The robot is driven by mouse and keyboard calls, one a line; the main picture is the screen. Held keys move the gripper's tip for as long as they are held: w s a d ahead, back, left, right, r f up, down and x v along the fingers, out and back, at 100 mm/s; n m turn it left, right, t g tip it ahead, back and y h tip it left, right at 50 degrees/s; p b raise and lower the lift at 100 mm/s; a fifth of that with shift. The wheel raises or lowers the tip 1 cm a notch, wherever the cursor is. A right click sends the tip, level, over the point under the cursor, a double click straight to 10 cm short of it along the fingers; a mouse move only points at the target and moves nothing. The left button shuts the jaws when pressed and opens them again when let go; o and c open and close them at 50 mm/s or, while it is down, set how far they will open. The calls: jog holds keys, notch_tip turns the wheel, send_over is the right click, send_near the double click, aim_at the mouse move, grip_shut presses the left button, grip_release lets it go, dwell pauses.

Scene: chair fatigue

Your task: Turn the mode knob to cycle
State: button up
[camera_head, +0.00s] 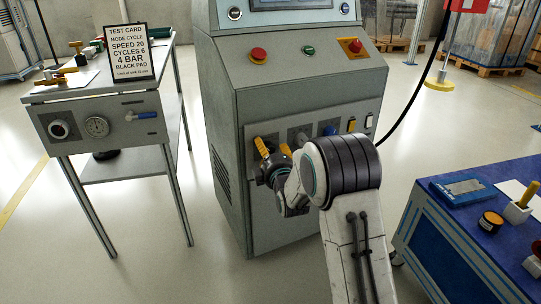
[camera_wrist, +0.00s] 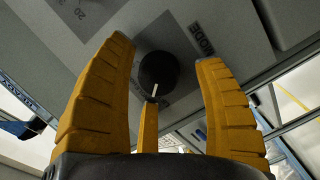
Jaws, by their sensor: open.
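The mode knob (camera_wrist: 158,72) is round and black with a white pointer mark. It shows in the wrist view beside the printed word MODE (camera_wrist: 203,40). The mark lies towards the bottom of that picture; I cannot read which setting it faces. My gripper (camera_wrist: 165,50) is open, with a yellow finger on either side of the knob. A third narrow yellow piece (camera_wrist: 148,127) stands below the knob in the picture. I cannot tell whether anything touches it. In the head view my gripper (camera_head: 273,147) is at the cabinet's lower panel (camera_head: 318,112), and its fingers hide the knob.
The grey cabinet (camera_head: 300,80) has red and green buttons on its sloped top. A blue knob (camera_head: 330,130) and switches (camera_head: 351,124) are right of my gripper. A test card (camera_head: 127,50) reading MODE CYCLE stands on the left table (camera_head: 100,85). A blue bench (camera_head: 440,215) is at right.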

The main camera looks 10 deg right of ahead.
jog(key=s+r, duration=0.1)
jog(key=s, duration=1.1)
